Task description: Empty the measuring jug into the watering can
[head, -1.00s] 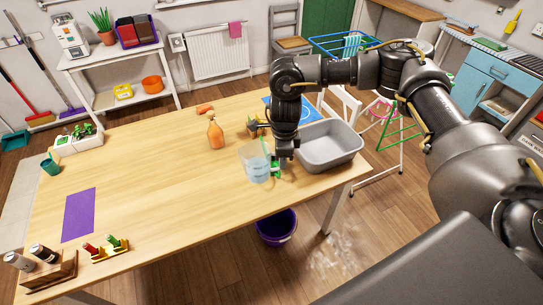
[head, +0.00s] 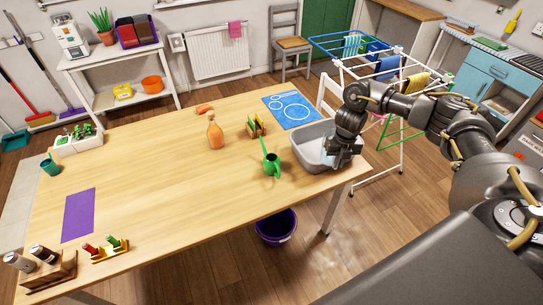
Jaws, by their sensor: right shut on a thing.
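The green watering can (head: 271,164) stands upright on the table, left of the grey basin (head: 301,155). My right gripper (head: 343,150) is at the right part of the basin, shut on the clear, pale measuring jug (head: 337,159). The jug is partly hidden by the gripper, and I cannot tell whether it touches the basin or how much liquid it holds. My left gripper is not in view.
A blue mat (head: 291,109) with white outlines lies behind the basin. A wooden rack (head: 256,127) and an orange spray bottle (head: 215,134) stand left of it. A purple bucket (head: 276,228) is on the floor below the front edge. The middle of the table is clear.

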